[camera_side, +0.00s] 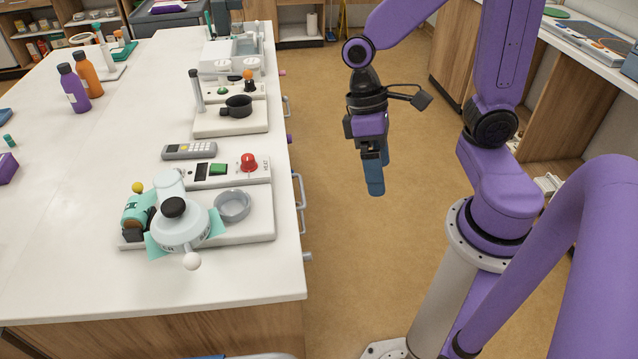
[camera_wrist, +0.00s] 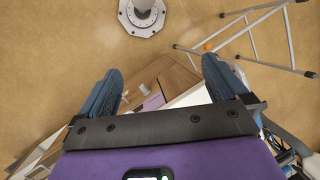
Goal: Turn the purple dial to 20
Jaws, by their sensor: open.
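I cannot make out a dial with a readable scale in either view. A small purple knob (camera_side: 289,138) sticks out from the right edge of the long white counter in the side view; I cannot tell whether it is the dial. My gripper (camera_side: 375,182) hangs with its blue fingers pointing down, in the air over the floor to the right of the counter, apart from everything. In the wrist view, my gripper (camera_wrist: 163,82) is open with nothing between its fingers.
The white counter (camera_side: 90,210) carries a device with a red knob (camera_side: 249,163), a white-and-teal grinder-like device (camera_side: 180,225), a black pot (camera_side: 238,106) and bottles (camera_side: 75,90). Handles (camera_side: 300,200) jut from its right side. A metal frame (camera_wrist: 250,45) stands on the floor. Open floor surrounds my gripper.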

